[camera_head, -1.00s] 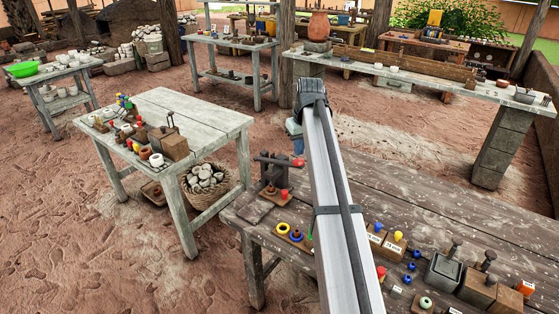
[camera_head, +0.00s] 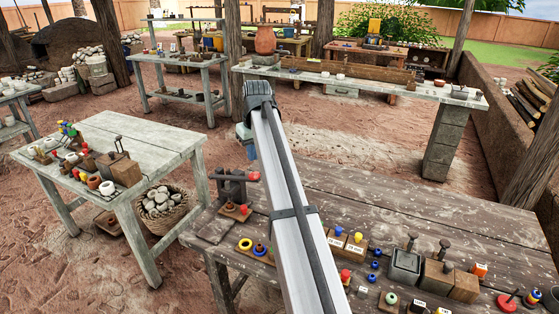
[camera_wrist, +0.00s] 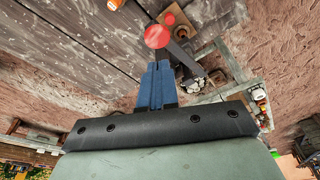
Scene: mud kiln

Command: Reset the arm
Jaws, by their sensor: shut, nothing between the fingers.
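My arm (camera_head: 300,245) reaches out over the dark wooden bench in the head view, its far end above the bench's back left side. A blue part of my gripper (camera_head: 247,140) shows there beside the arm's end; the rest is hidden behind it. In the wrist view my gripper (camera_wrist: 155,66) has its blue fingers together, with nothing between them. A red knob (camera_wrist: 157,37) on a dark lever tool shows just past the fingertips in that view. I cannot tell the gap between them.
The dark bench (camera_head: 410,205) holds a dark press (camera_head: 232,185), colored rings (camera_head: 260,248), labeled wooden blocks (camera_head: 355,245) and a grey metal box (camera_head: 404,266). A pale table (camera_head: 150,140) with small items stands left, a stone basket (camera_head: 163,203) beside it. The bench's back right is clear.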

